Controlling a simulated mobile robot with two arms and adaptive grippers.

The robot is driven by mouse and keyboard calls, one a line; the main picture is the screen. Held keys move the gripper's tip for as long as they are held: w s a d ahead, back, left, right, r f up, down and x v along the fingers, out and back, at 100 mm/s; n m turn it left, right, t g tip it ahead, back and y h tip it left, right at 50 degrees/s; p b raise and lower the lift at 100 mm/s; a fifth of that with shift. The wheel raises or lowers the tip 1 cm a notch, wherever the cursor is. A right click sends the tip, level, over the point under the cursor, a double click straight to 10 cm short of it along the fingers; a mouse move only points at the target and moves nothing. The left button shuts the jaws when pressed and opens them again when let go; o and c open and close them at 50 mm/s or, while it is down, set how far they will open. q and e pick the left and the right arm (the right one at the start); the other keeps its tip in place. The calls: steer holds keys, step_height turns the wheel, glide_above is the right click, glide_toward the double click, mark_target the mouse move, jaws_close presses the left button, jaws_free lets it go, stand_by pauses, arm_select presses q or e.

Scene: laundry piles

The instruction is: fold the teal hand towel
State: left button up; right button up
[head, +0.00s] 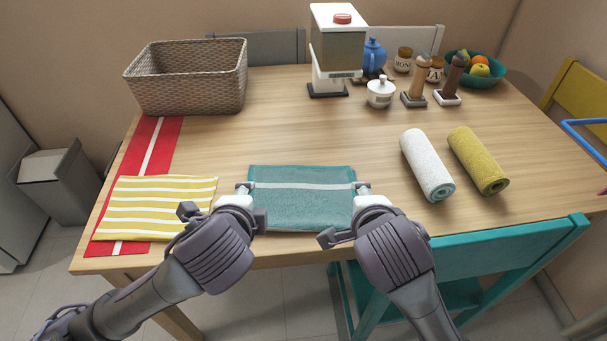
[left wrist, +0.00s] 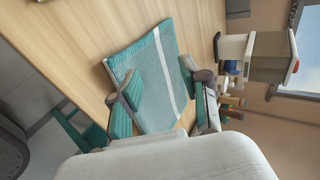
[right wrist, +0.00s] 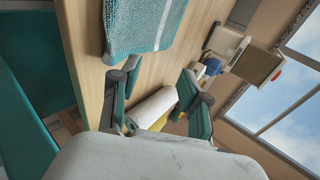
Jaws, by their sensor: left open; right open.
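The teal hand towel (head: 302,208) lies flat near the table's front edge, wider than deep, with a white stripe across its far part. Whether it is one layer or folded I cannot tell. My left gripper (head: 243,192) is open at its left edge. In the left wrist view the towel (left wrist: 150,85) shows between and beyond the spread fingers (left wrist: 152,84). My right gripper (head: 362,191) is open at the right edge. In the right wrist view the towel (right wrist: 135,25) lies beyond the open, empty fingers (right wrist: 157,84); contact is unclear.
A yellow striped cloth (head: 150,208) lies left on a red runner (head: 158,145). A white rolled towel (head: 425,165) and an olive one (head: 478,160) lie right. The table's middle is clear. A teal chair (head: 500,258) stands in front.

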arm_select(q)
steer(key=s+r, duration=0.1)
steer(key=r, duration=0.1)
steer(key=s+r, duration=0.1)
steer(key=r, duration=0.1)
steer(key=shift+s+r, duration=0.2)
arm_select(e)
steer(key=s+r, duration=0.1)
steer(key=r, duration=0.1)
steer(key=s+r, duration=0.1)
steer(key=r, duration=0.1)
steer(key=shift+s+r, duration=0.2)
